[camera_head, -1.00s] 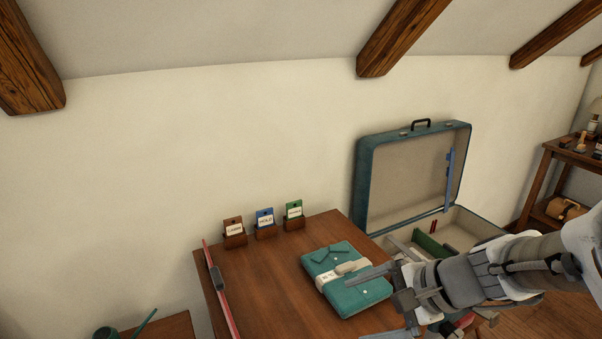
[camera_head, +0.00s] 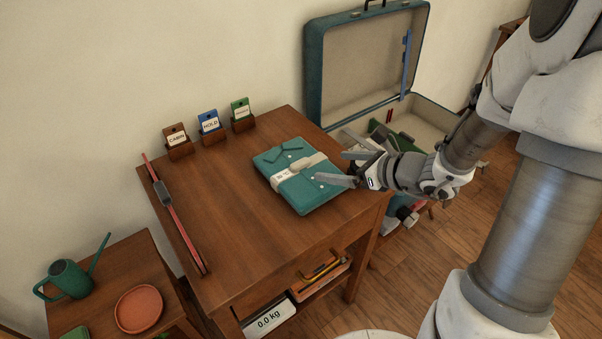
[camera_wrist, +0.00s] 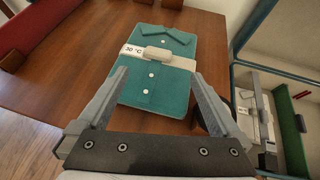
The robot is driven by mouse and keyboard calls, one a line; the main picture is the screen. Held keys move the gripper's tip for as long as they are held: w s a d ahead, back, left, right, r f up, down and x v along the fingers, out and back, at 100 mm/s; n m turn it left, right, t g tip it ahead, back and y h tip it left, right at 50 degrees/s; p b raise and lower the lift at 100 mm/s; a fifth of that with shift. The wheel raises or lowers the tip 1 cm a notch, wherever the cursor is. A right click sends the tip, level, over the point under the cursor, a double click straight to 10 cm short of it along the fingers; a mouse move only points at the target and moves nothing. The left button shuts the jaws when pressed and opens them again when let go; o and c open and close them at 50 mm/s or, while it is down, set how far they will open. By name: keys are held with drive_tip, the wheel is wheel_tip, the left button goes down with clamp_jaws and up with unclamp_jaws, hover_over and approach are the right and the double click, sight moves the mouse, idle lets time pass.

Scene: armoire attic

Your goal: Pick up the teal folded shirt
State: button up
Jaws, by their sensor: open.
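The teal folded shirt (camera_head: 310,192) lies flat on the wooden table, with its collar towards the wall and a pale paper band around it. In the wrist view the shirt (camera_wrist: 155,88) lies ahead of my gripper, and its band carries a "30 °C" label and a raised pale piece. My gripper (camera_head: 338,168) is open and empty at the shirt's right side. In the wrist view the fingers of my gripper (camera_wrist: 160,82) stand apart at either side of the shirt's near end. I cannot tell whether they touch it.
An open teal suitcase (camera_head: 313,75) stands right of the wooden table (camera_head: 225,235). Brown, blue and green tag cards in holders (camera_head: 210,128) line the table's back edge. A red strip with a dark slider (camera_head: 175,215) runs along the left edge. The table is clear left of the shirt.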

sight(302, 163)
drive_tip(key=b+x, duration=0.1)
drive_tip(key=x, duration=0.5)
drive_tip(key=b+x, duration=0.2)
drive_tip(key=x, duration=0.3)
drive_tip(key=shift+s+a+r, duration=0.1)
drive_tip(key=shift+a, duration=0.1)
drive_tip(key=shift+r, duration=0.15)
drive_tip(key=c, duration=1.6)
